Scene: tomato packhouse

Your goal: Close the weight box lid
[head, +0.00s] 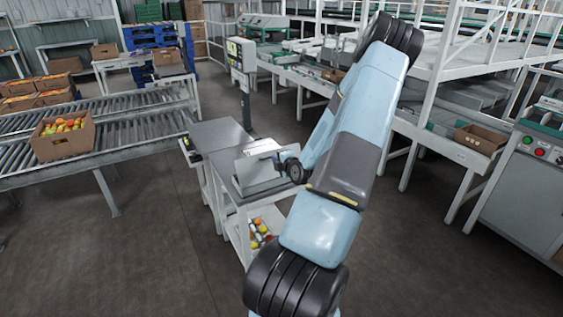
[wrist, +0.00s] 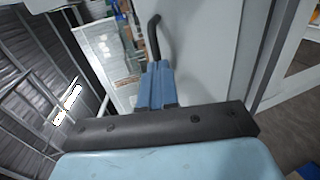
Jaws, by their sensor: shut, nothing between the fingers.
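The weight box (head: 256,174) is a small light grey box on the grey bench in the middle of the head view. A pale panel, seemingly its lid, stands tilted up at its top; my wrist partly covers the right side, so its exact angle is unclear. My gripper (head: 279,161) is at the right side of the box, small in the head view. In the wrist view its blue fingers (wrist: 157,70) are together and empty. A dark bent bar (wrist: 153,38) shows just past the fingertips, beside a broad grey surface (wrist: 200,50). I cannot tell whether the fingers touch either.
The bench (head: 218,135) has a lower shelf with loose tomatoes (head: 259,232). A scale display on a post (head: 241,60) stands behind it. A roller conveyor (head: 120,135) with a tomato carton (head: 62,136) is at the left. The floor in front is clear.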

